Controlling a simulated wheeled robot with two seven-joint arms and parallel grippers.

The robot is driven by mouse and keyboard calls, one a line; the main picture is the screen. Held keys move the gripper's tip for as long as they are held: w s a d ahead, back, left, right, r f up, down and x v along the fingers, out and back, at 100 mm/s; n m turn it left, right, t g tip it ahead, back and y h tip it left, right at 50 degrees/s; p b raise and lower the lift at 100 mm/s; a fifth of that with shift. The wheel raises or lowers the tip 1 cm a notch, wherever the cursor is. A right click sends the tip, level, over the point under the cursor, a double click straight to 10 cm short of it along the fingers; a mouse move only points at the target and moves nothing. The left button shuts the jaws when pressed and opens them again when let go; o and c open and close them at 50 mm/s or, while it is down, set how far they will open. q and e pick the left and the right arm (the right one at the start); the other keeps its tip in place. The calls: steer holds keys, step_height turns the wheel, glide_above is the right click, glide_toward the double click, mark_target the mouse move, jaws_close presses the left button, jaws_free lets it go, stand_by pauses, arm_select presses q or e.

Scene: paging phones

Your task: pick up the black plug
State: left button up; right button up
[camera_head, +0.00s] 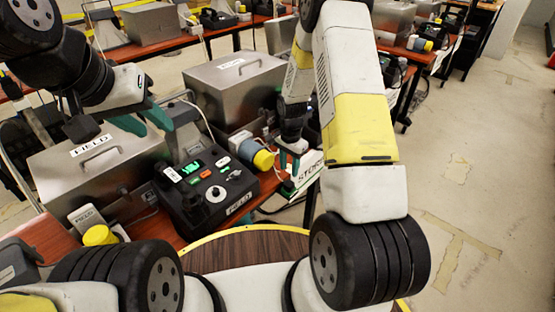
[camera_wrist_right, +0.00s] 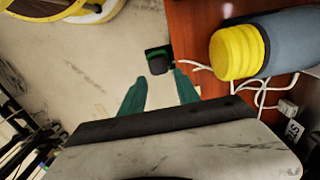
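In the right wrist view a small black block with a green edge (camera_wrist_right: 158,60), which looks like the black plug, shows just beyond my right fingertips, at the edge of the red-brown table. A white cable runs near it. My right gripper (camera_wrist_right: 160,82) is open and its green fingers stand apart, with the block ahead of the gap and apparently not held. In the head view my right gripper (camera_head: 290,160) hangs at the table's right edge; I cannot make out the plug there. My left gripper (camera_head: 143,122) is open and empty above a metal box.
A black FIELD console (camera_head: 208,200) with knobs and coloured buttons stands left of my right gripper. A blue-grey cylinder with a yellow cap (camera_head: 262,159) lies close by and shows large in the right wrist view (camera_wrist_right: 240,52). Metal boxes (camera_head: 236,90) stand behind. Open floor lies right.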

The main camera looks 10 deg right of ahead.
mark_target(289, 183)
step_height(289, 183, down, 7)
steer(key=shift+s+f, duration=0.15)
steer(key=shift+f, duration=0.05)
stand_by(0.3)
jaws_close()
steer(key=shift+r, duration=0.1)
